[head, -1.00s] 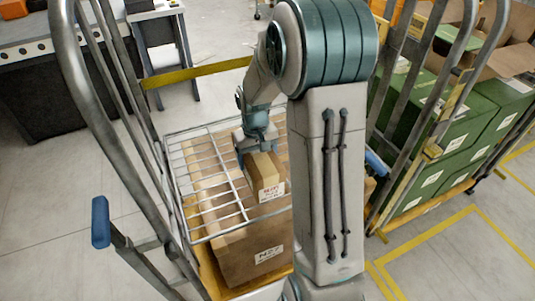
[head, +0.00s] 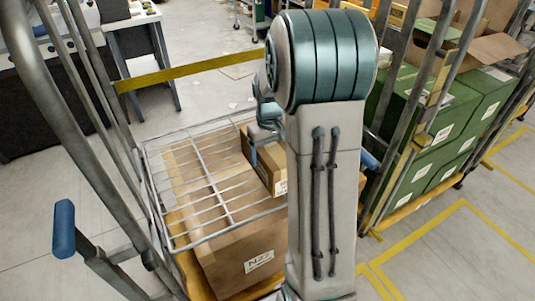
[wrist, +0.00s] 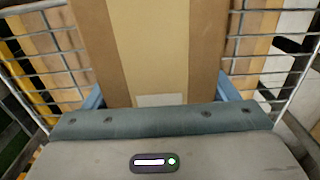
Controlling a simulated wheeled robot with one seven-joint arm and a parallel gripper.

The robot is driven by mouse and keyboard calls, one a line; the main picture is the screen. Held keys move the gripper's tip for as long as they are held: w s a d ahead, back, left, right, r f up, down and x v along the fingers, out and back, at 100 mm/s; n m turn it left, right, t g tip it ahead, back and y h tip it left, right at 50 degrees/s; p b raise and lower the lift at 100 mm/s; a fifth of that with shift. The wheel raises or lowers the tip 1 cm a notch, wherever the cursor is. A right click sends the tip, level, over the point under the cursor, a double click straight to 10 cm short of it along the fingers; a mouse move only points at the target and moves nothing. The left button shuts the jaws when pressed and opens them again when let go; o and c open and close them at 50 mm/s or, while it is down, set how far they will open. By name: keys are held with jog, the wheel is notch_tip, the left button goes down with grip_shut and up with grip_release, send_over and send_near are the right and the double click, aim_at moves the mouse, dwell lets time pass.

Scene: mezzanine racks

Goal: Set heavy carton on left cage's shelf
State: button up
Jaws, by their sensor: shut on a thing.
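The heavy carton (head: 256,167) is a brown box with a paler tape band and a white label; my arm hides its right part in the head view. My gripper (head: 264,143) is shut on it, and in the wrist view blue fingers flank the carton (wrist: 160,45). The left cage (head: 86,150) has tubular metal posts and a wire shelf (head: 190,240). The carton is over the right part of this shelf. I cannot tell whether it touches the wires.
A large brown box (head: 235,262) stands under the wire shelf. A blue handle (head: 64,227) juts out at the left. Another cage (head: 415,110) with green boxes (head: 445,131) stands on the right. A yellow bar (head: 190,72) crosses behind. The left part of the shelf is bare.

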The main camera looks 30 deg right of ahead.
jog(key=w+d+f, duration=0.1)
jog(key=w, duration=0.1)
jog(key=w+d+f, duration=0.1)
jog(key=w, duration=0.1)
jog(key=w+d+f, duration=0.1)
jog(key=w+f, duration=0.1)
jog(key=shift+w, duration=0.1)
jog(key=shift+f, duration=1.95)
jog(key=shift+f, duration=0.1)
jog(key=shift+f, duration=0.1)
jog(key=o, duration=1.8)
jog(key=shift+a, duration=0.1)
